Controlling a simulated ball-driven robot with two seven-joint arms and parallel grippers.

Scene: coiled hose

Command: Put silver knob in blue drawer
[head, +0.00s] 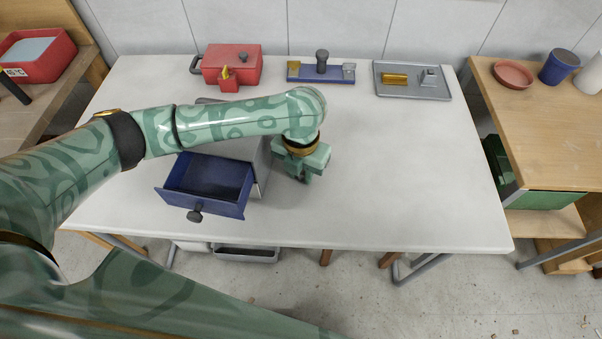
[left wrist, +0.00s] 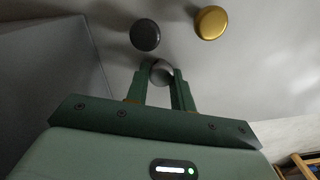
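The silver knob (left wrist: 161,72) sits between the fingertips of my left gripper (left wrist: 162,78) in the left wrist view, with both fingers against its sides. In the head view my left gripper (head: 304,178) points down at the table just right of the grey cabinet (head: 262,170), and it hides the silver knob. The blue drawer (head: 205,181) is pulled out toward the front of the cabinet, and its visible inside looks empty. It has a dark round handle on its front. My right gripper is not in view.
A dark knob (left wrist: 145,35) and a gold knob (left wrist: 210,23) lie close beyond the fingertips. A red box (head: 232,64), a blue fixture (head: 320,72) and a grey tray (head: 413,81) stand along the back. The table's right side (head: 420,170) is clear.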

